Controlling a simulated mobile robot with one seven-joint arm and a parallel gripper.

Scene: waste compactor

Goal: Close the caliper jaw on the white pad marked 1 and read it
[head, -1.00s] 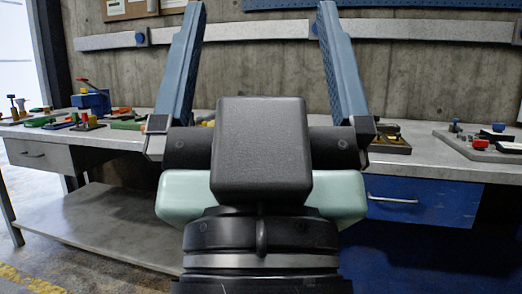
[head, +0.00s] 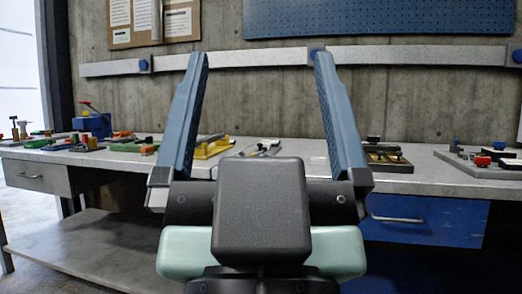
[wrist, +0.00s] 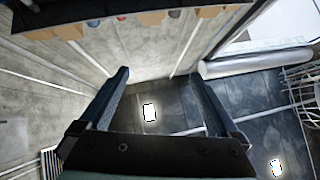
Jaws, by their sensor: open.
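My gripper (head: 260,56) is in the middle of the head view, its two blue fingers pointing up and spread wide apart with nothing between them. It also shows open and empty in the wrist view (wrist: 158,74). On the bench behind it, seen between the fingers, lies a small grey and dark tool (head: 263,147), which may be the caliper; it is too small to be sure. A small pale patch (head: 318,160) lies right of it on the bench top. I cannot make out a pad marked 1.
The long grey workbench (head: 410,181) runs across the view. Left of the grey tool is a yellow holder (head: 214,149); a blue vise (head: 92,122) stands further left. A dark tray (head: 383,155) and a board with red and blue knobs (head: 482,160) are right.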

